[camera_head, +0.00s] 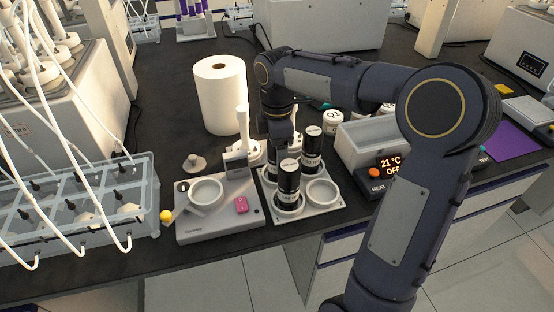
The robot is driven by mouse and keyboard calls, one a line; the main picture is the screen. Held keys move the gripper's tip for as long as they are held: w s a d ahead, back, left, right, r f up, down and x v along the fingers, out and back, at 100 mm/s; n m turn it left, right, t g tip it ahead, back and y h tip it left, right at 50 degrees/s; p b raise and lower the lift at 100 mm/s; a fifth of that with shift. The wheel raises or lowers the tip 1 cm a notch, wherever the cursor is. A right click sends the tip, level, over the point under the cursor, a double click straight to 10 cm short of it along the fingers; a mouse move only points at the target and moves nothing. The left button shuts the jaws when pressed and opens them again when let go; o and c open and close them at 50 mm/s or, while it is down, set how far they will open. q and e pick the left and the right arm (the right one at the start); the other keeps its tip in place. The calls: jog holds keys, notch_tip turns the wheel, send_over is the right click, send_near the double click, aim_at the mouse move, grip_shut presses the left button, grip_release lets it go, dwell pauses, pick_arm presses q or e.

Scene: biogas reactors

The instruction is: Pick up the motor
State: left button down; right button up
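I cannot tell for sure which thing is the motor. A white upright piece with a round base (242,126) stands behind the scale, left of my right gripper. A small light-grey stopper-like piece (195,162) lies on the bench further left. My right gripper (284,142) points down over the back of a bottle holder (322,193). Its fingertips are not clearly visible among the black bottles, so I cannot see whether it is open or holds anything. A black bottle with a white cap (289,180) stands in the holder's front left. My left gripper is out of view.
A scale (215,222) with a dish and a pink item sits in front. A paper roll (220,95) stands behind. A tubed bottle bath (75,215) fills the left. A grey-white container (362,145) and heater display (385,170) are at right, partly behind my arm.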

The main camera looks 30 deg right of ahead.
jog(key=c, duration=1.3)
jog(key=shift+r, duration=0.1)
jog(key=shift+c, duration=0.3)
